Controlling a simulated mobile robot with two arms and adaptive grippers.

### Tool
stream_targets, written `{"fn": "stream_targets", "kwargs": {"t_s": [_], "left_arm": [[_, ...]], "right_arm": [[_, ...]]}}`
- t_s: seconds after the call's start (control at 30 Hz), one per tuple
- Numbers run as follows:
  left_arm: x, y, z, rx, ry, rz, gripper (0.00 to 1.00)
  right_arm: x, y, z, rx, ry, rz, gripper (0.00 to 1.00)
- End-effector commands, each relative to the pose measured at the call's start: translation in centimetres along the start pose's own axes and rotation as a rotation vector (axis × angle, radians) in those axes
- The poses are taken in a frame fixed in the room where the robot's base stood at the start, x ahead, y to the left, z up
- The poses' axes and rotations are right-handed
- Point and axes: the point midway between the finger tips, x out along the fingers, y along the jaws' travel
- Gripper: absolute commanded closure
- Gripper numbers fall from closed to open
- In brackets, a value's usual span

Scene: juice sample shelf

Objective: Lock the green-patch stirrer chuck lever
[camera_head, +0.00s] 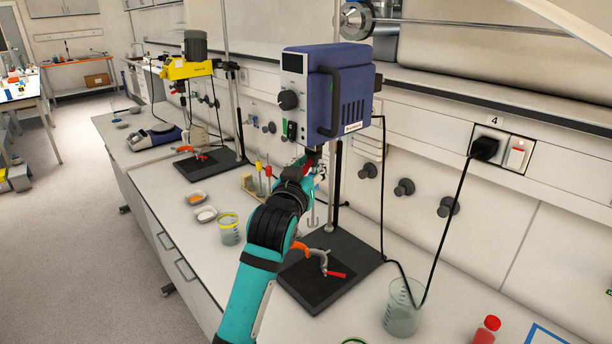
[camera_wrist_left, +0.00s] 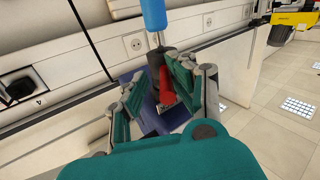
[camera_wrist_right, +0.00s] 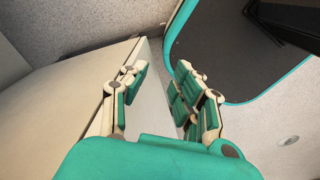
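The blue stirrer (camera_head: 345,95) with a small green patch on its lower front is mounted on a stand above the bench. My left gripper (camera_head: 308,172) is just below its housing, beside the chuck, and partly hides it. In the left wrist view, the dark chuck (camera_wrist_left: 154,72) and its red lever (camera_wrist_left: 166,88) show between the fingers of my left gripper (camera_wrist_left: 155,95). The fingers are apart; the right one is close to the lever, and I cannot tell if they touch. My right gripper (camera_wrist_right: 160,88) is open and empty, out of the head view.
The dark stand base (camera_head: 330,268) carries an orange-and-red clamp (camera_head: 318,258). A beaker (camera_head: 403,308) and a red-capped bottle (camera_head: 487,330) stand to the right. A yellow-banded beaker (camera_head: 229,229) and small dishes are left of my arm. A yellow stirrer (camera_head: 188,68) stands farther back.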

Motion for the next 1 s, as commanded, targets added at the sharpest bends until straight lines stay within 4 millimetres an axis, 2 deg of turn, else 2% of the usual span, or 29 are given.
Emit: {"fn": "stream_targets", "kwargs": {"t_s": [0.17, 0.4, 0.53, 0.7, 1.0], "left_arm": [[-2.7, -0.3, 0.3, 0.000, -0.003, -0.006, 0.65], [-7.9, 0.0, 0.3, 0.000, -0.003, -0.002, 0.65], [-9.9, 0.1, 0.2, 0.001, -0.004, -0.001, 0.65], [-11.3, 0.1, 0.2, 0.001, -0.004, 0.000, 0.65], [-11.4, 0.2, 0.2, 0.001, -0.004, 0.000, 0.66]], "right_arm": [[0.0, -0.3, -0.1, 0.001, 0.002, -0.003, 0.71], [0.0, -0.4, -0.2, 0.002, 0.002, -0.005, 0.71], [0.0, -0.4, -0.2, 0.002, 0.002, -0.005, 0.71], [0.0, -0.4, -0.2, 0.002, 0.003, -0.005, 0.71], [0.0, -0.5, -0.2, 0.002, 0.003, -0.005, 0.71]]}}
